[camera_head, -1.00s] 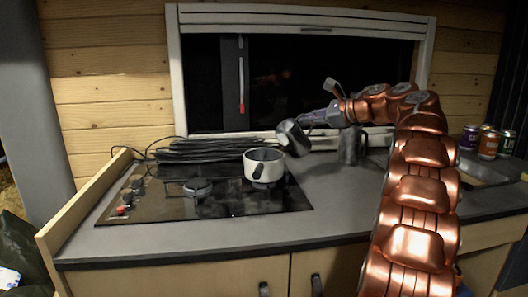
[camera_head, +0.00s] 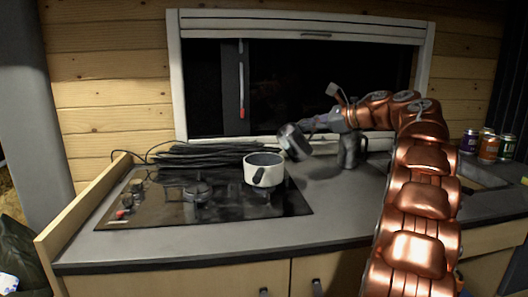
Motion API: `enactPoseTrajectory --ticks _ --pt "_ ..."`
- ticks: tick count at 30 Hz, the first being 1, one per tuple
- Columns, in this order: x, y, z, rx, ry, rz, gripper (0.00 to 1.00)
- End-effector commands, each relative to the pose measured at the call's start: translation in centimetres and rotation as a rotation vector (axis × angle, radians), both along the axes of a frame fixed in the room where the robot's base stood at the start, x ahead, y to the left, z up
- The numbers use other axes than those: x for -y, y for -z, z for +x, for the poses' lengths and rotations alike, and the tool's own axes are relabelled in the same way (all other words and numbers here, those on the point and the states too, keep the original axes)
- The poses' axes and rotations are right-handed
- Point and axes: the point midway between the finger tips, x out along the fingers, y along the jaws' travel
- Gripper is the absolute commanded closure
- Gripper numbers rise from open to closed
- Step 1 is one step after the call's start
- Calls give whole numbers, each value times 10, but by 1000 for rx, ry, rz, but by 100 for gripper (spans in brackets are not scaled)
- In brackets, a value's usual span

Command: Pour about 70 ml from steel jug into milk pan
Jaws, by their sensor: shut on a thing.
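The milk pan (camera_head: 265,160) is a small white pot with a dark handle facing the front, standing on the right side of the black hob. The steel jug (camera_head: 294,142) is tilted toward the left, just above and right of the pan's rim. My gripper (camera_head: 314,123) is shut on the jug and reaches it from the right. The jaws are small and partly hard to make out. No stream of liquid is visible, and the contents of both vessels cannot be made out.
A dark grey mug-like vessel (camera_head: 351,150) stands on the counter behind, right of the jug. Several cans (camera_head: 488,146) stand at the far right near the sink (camera_head: 478,178). The counter right of the hob (camera_head: 335,205) is clear.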

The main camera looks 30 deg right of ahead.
Motion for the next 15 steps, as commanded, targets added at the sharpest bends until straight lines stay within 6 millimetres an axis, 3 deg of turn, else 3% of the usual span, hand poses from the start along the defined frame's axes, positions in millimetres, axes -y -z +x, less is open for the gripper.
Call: enactPoseTrajectory --ticks 15 --pt "34 38 -4 34 -3 290 100"
